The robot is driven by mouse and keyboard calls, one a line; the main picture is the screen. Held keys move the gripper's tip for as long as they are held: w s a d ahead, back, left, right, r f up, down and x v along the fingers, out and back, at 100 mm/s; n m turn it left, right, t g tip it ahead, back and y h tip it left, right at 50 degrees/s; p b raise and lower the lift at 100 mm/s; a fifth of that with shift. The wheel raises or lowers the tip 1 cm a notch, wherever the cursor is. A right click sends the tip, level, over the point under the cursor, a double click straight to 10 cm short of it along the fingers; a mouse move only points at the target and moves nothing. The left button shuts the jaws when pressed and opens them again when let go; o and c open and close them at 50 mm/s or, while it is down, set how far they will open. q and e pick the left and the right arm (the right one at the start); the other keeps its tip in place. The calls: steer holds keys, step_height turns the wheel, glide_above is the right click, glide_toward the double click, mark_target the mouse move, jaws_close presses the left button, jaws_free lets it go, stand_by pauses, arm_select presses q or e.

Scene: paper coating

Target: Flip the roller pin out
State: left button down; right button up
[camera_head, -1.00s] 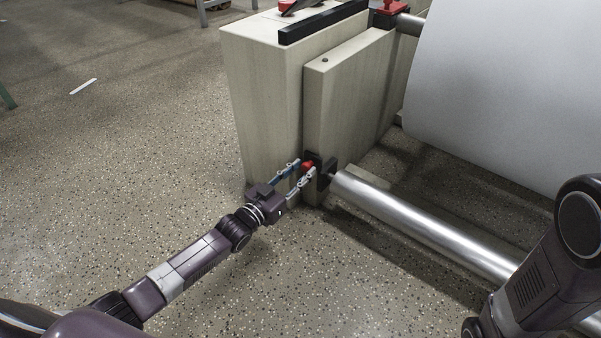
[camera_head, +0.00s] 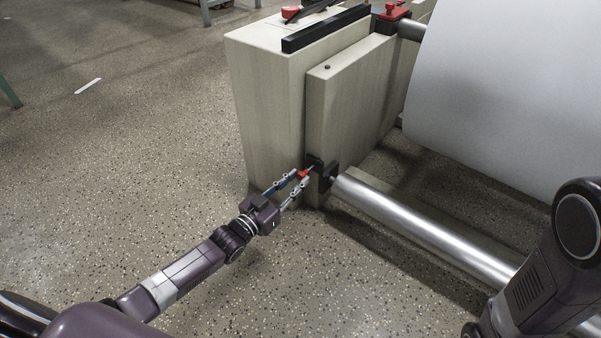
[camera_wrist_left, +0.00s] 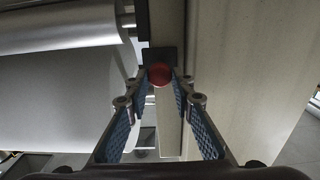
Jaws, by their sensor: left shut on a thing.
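The red roller pin (camera_head: 303,174) sits at the black bracket (camera_head: 326,174) on the side of the beige machine block. My left gripper (camera_head: 302,177) is shut on the pin, with one finger on each side of it. A short thin part shows between the red end and the bracket. In the left wrist view the pin's round red end (camera_wrist_left: 160,75) lies between the fingertips, in front of a dark block. The silver roller (camera_head: 420,222) runs from the bracket to the lower right. My right gripper is out of view.
The beige machine block (camera_head: 265,110) stands just beyond my left gripper. A large white paper roll (camera_head: 510,90) hangs above the silver roller. Another red piece (camera_head: 391,10) is at the top bracket.

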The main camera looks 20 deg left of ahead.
arm_select(q)
steer(key=shift+s, duration=0.1)
steer(key=c, duration=1.9)
jaws_free()
steer(key=shift+c, duration=0.2)
steer(key=shift+s+a, duration=0.1)
steer(key=shift+s, duration=0.15)
steer(key=v, duration=1.1)
steer(key=shift+s+a, duration=0.15)
steer(key=shift+s, duration=0.2)
